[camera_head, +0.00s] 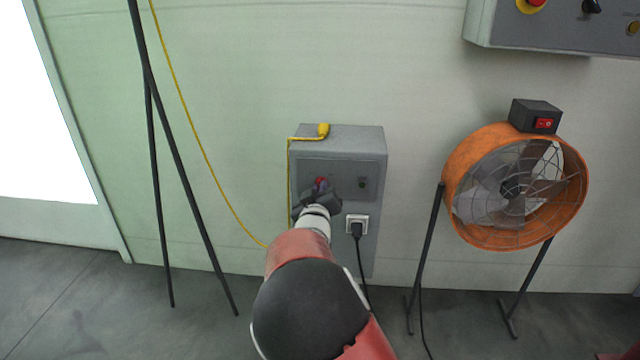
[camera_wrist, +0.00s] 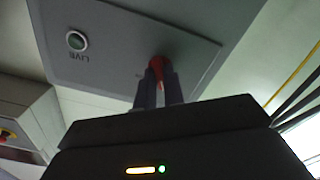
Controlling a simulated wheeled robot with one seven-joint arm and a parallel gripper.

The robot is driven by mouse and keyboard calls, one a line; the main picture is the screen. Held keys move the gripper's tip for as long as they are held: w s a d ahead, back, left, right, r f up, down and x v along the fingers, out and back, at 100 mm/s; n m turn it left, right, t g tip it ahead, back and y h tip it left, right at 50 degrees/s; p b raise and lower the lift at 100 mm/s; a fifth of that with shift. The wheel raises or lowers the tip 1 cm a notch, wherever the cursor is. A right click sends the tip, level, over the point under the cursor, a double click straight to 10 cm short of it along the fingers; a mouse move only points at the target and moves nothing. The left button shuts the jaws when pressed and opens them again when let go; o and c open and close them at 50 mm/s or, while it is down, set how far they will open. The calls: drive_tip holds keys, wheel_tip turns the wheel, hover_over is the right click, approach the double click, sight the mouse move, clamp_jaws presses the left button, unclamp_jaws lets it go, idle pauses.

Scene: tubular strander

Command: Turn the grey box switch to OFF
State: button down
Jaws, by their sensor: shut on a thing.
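The grey box (camera_head: 340,142) is fixed to the wall, with a darker panel on its front. A red switch (camera_head: 320,181) sits at the left of that panel, largely covered by my gripper (camera_head: 319,188). In the wrist view the two fingers (camera_wrist: 159,80) are shut on the red switch (camera_wrist: 157,62). The fingers hide most of it and any lettering around it, so I cannot read its position. A round green-dark lamp (camera_wrist: 76,41) marked LIVE is on the same panel, and it also shows in the head view (camera_head: 362,183).
A socket with a black plug (camera_head: 357,229) is low on the box, its cable hanging down. A yellow cable (camera_head: 200,145) runs over the box's top left. An orange fan (camera_head: 462,160) stands right, a black stand (camera_head: 160,130) left. Another control box (camera_head: 550,35) is upper right.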

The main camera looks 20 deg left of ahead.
drive_tip(key=shift+n+p, duration=0.6)
drive_tip(key=shift+n, duration=0.7)
drive_tip(key=c, duration=1.5)
unclamp_jaws()
drive_tip(key=v, duration=0.7)
drive_tip(key=shift+s, duration=0.4)
drive_tip(key=shift+d, duration=0.1)
